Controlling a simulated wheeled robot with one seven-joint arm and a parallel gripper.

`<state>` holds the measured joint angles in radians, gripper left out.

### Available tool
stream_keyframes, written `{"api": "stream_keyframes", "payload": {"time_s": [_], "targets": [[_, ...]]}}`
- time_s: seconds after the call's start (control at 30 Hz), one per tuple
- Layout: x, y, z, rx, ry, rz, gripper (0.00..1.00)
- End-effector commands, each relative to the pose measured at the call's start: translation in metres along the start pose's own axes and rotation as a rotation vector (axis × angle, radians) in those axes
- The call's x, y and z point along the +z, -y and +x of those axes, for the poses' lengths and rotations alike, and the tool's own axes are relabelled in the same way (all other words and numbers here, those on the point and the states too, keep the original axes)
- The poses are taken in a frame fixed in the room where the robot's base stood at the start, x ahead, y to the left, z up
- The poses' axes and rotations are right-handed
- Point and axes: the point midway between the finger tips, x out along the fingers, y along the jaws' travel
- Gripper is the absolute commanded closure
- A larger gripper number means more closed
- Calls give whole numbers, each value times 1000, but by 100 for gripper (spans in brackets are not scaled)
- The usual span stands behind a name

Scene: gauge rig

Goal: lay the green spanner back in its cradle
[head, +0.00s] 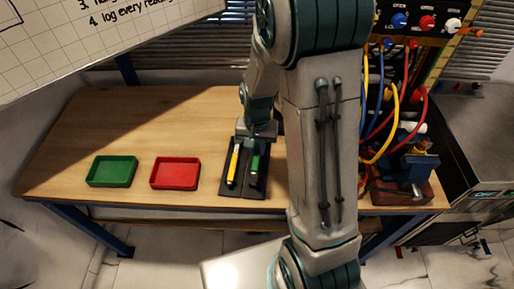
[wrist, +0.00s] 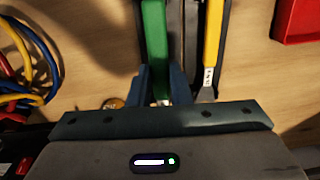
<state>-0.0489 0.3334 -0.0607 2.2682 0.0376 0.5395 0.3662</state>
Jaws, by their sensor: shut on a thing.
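The green spanner (wrist: 154,50) shows in the wrist view, running up from between the fingers of my gripper (wrist: 163,88). My gripper is shut on it. In the head view the green spanner (head: 255,165) is at the right side of a dark cradle (head: 243,191) on the bench. It is over or in the right-hand slot; I cannot tell whether it touches the bottom. A yellow-handled tool (head: 233,165) lies in the cradle's left slot, and also shows in the wrist view (wrist: 212,40). My arm hides part of the cradle's far end.
A green tray (head: 111,184) and a red tray (head: 175,187) stand on the wooden bench (head: 150,120) left of the cradle. A blue vise (head: 413,170) and hanging coloured cables (head: 385,150) are on the right. The bench's back left is clear.

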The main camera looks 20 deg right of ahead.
Motion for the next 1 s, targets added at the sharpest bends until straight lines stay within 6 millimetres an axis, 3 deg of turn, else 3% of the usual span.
{"api": "stream_keyframes", "payload": {"time_s": [0.47, 1.0], "targets": [[2, 1, 3, 0, -1, 0, 100], [2, 1, 49, 0, 0, -1, 100]]}}
